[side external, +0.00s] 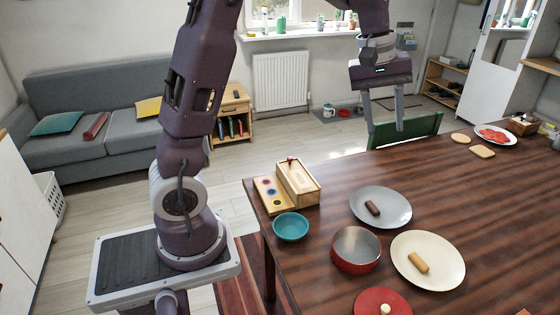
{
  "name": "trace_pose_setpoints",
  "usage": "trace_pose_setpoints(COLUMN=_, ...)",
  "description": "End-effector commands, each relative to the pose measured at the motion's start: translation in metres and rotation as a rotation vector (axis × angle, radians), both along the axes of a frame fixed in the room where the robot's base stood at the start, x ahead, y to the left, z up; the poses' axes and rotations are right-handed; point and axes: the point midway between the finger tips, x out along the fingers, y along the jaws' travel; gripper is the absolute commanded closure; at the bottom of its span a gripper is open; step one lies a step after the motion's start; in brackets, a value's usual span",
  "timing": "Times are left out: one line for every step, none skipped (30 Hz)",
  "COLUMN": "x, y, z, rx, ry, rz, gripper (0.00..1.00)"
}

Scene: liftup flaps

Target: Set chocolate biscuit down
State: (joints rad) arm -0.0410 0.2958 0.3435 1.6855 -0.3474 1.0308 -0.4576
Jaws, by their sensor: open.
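A small dark brown bar, which looks like the chocolate biscuit (373,208), lies on a grey plate (398,216) on the dark wooden table. My gripper (384,126) is open, with its two fingers pointing down and apart. Nothing shows between the fingers. It hangs in the air above the table's far side, well above the grey plate in the picture.
A wooden box (298,184) with a flap board (271,196), a teal bowl (290,227), a red pot (356,251) and a red lid (382,302) stand nearby. A cream plate (440,275) holds a tan bar (418,262). A green chair (404,131) stands behind the table.

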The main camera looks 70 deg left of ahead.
Motion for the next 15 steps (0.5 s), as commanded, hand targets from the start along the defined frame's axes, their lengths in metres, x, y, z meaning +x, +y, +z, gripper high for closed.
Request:
trace_pose_setpoints(x=-0.039, y=-0.022, z=0.027, rx=0.016, ry=-0.057, rz=-0.116, gripper=0.57)
trace_pose_setpoints(x=-0.062, y=-0.033, z=0.037, rx=0.038, ry=-0.087, rz=-0.196, gripper=0.57)
trace_pose_setpoints(x=-0.096, y=-0.047, z=0.046, rx=0.075, ry=-0.127, rz=-0.303, gripper=0.57)
trace_pose_setpoints(x=-0.120, y=-0.057, z=0.050, rx=0.108, ry=-0.155, rz=-0.383, gripper=0.57)
trace_pose_setpoints(x=-0.144, y=-0.064, z=0.051, rx=0.144, ry=-0.182, rz=-0.459, gripper=0.57)
trace_pose_setpoints(x=-0.173, y=-0.072, z=0.049, rx=0.198, ry=-0.214, rz=-0.553, gripper=0.57)
trace_pose_setpoints(x=-0.192, y=-0.077, z=0.045, rx=0.238, ry=-0.234, rz=-0.617, gripper=0.57)
trace_pose_setpoints(x=-0.208, y=-0.080, z=0.041, rx=0.279, ry=-0.251, rz=-0.675, gripper=0.57)
trace_pose_setpoints(x=-0.227, y=-0.082, z=0.034, rx=0.328, ry=-0.269, rz=-0.741, gripper=0.57)
trace_pose_setpoints(x=-0.239, y=-0.083, z=0.029, rx=0.362, ry=-0.280, rz=-0.782, gripper=0.57)
trace_pose_setpoints(x=-0.248, y=-0.083, z=0.024, rx=0.390, ry=-0.287, rz=-0.816, gripper=0.57)
trace_pose_setpoints(x=-0.257, y=-0.083, z=0.019, rx=0.422, ry=-0.295, rz=-0.851, gripper=0.57)
trace_pose_setpoints(x=-0.261, y=-0.083, z=0.016, rx=0.439, ry=-0.299, rz=-0.869, gripper=0.57)
trace_pose_setpoints(x=-0.264, y=-0.083, z=0.013, rx=0.451, ry=-0.301, rz=-0.882, gripper=0.57)
trace_pose_setpoints(x=-0.267, y=-0.083, z=0.011, rx=0.461, ry=-0.302, rz=-0.893, gripper=0.57)
